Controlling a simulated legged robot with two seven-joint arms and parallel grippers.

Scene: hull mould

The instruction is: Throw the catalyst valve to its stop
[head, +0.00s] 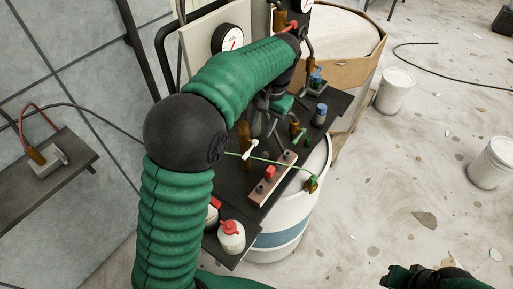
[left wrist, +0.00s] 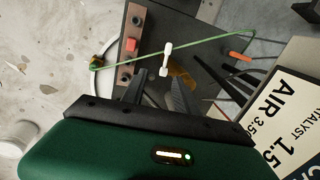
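My left gripper (left wrist: 157,76) is open and empty in the left wrist view, its two dark fingers apart below a white T-shaped handle (left wrist: 168,60). In the head view the same white handle (head: 250,150) stands over the dark panel (head: 243,198); my left arm partly hides the gripper. A brown strip with a red block (head: 271,172) and dark knobs lies beside the handle; the red block also shows in the left wrist view (left wrist: 132,43). I cannot tell which part is the catalyst valve. My right arm's end (head: 430,278) shows only partly at the bottom right.
A thin green line (head: 275,164) crosses the panel near the handle. Red-capped bottles (head: 231,236) stand at the panel's near end. A dial gauge (head: 230,40) is behind my arm. A sign (left wrist: 285,125) reads air and catalyst figures. White buckets (head: 395,90) stand on open floor.

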